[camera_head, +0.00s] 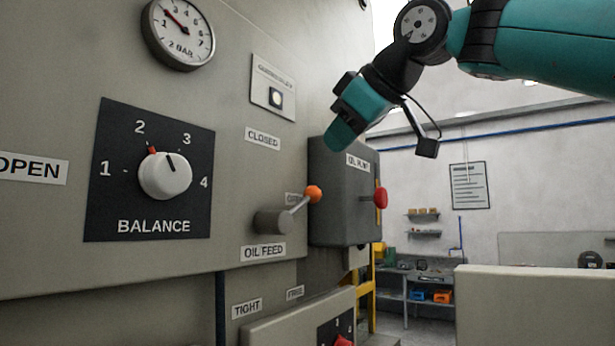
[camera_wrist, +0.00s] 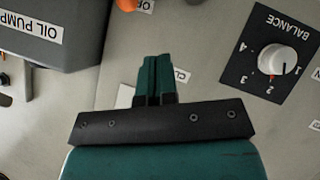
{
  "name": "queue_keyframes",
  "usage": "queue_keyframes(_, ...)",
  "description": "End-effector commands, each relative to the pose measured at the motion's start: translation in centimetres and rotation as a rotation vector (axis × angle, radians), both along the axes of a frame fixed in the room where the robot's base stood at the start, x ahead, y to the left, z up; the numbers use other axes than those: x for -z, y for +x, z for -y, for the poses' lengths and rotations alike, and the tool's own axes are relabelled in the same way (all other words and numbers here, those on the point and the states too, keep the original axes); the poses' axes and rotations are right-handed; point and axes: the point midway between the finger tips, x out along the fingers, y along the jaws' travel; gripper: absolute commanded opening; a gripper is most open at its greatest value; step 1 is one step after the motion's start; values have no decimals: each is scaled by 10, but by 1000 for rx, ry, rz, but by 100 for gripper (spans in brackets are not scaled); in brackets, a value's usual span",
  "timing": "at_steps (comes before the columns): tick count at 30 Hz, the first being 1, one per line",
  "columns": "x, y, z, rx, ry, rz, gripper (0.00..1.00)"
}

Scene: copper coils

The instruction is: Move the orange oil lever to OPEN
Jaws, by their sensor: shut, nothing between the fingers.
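The oil lever has a grey hub (camera_head: 273,221) above the OIL FEED label and a rod ending in an orange ball (camera_head: 313,194). The rod points right and slightly up, in front of the partly hidden OPEN label (camera_head: 293,197). The CLOSED label (camera_head: 263,138) is above the hub. In the wrist view, part of the orange ball (camera_wrist: 127,4) shows at the top edge beside a cut-off label. My gripper (camera_head: 342,137) is above and slightly right of the ball, apart from it. Its teal fingers (camera_wrist: 156,72) are together and empty.
A grey OIL PUMP box (camera_head: 338,205) with a red knob (camera_head: 380,198) juts out just right of the lever. The BALANCE dial (camera_head: 165,175) is to the left. A lower panel (camera_head: 300,322) sticks out below. Open room lies right of the machine.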

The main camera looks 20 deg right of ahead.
Motion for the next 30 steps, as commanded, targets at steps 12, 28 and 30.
queue_keyframes(12, 8, 39, -13, -2, -12, 32, 0)
queue_keyframes(28, 61, 97, -16, 3, -14, 37, 0)
queue_keyframes(30, 64, 98, -15, 1, -14, 37, 0)
